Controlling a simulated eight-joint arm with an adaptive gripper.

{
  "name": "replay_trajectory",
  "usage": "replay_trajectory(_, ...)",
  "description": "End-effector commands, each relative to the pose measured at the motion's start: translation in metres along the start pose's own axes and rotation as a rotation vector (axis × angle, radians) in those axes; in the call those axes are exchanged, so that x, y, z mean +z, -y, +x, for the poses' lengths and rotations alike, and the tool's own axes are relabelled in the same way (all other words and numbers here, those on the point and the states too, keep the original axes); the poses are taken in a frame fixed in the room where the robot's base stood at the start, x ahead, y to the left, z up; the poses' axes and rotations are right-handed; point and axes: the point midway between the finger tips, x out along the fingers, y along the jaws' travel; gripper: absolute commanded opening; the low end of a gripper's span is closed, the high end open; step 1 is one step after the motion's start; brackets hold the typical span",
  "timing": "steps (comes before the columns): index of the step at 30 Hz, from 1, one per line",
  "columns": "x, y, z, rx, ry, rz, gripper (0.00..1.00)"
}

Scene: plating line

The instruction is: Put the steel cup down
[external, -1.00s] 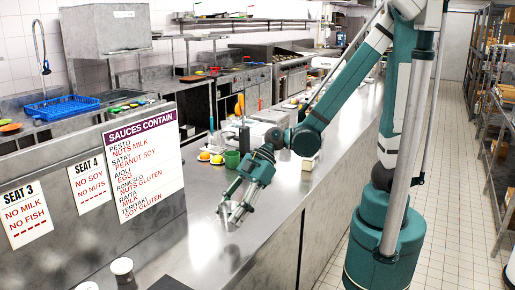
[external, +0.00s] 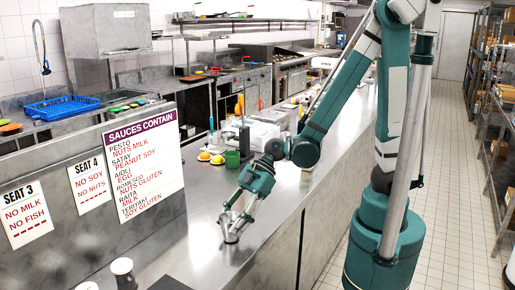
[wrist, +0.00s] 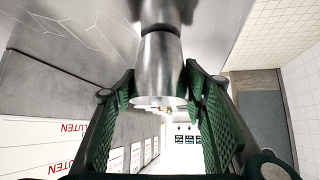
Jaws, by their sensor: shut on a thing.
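The steel cup (wrist: 160,68) is between the green finger pads of my gripper (wrist: 158,108) in the wrist view. My gripper is shut on it. In the external view my gripper (external: 233,228) is low over the steel counter (external: 195,255), and the cup is a small shiny shape at its fingertips. In the wrist view the cup's end meets or nearly meets its dark reflection in the counter. I cannot tell whether it touches.
A grey partition with a sauces sign (external: 145,165) stands left of my gripper. A green cup (external: 232,159) and small bowls of yellow and orange things (external: 211,157) are farther back. Bare counter surrounds my gripper.

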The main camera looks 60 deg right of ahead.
Motion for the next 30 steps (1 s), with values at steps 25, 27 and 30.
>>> replay_trajectory(25,0.0034,0.0002,0.0031,0.000,0.000,0.000,0.58)
replay_trajectory(27,0.0034,0.0001,0.0030,0.000,0.000,0.000,0.58)
replay_trajectory(30,0.0030,0.0001,0.0026,0.000,0.000,0.000,0.58)
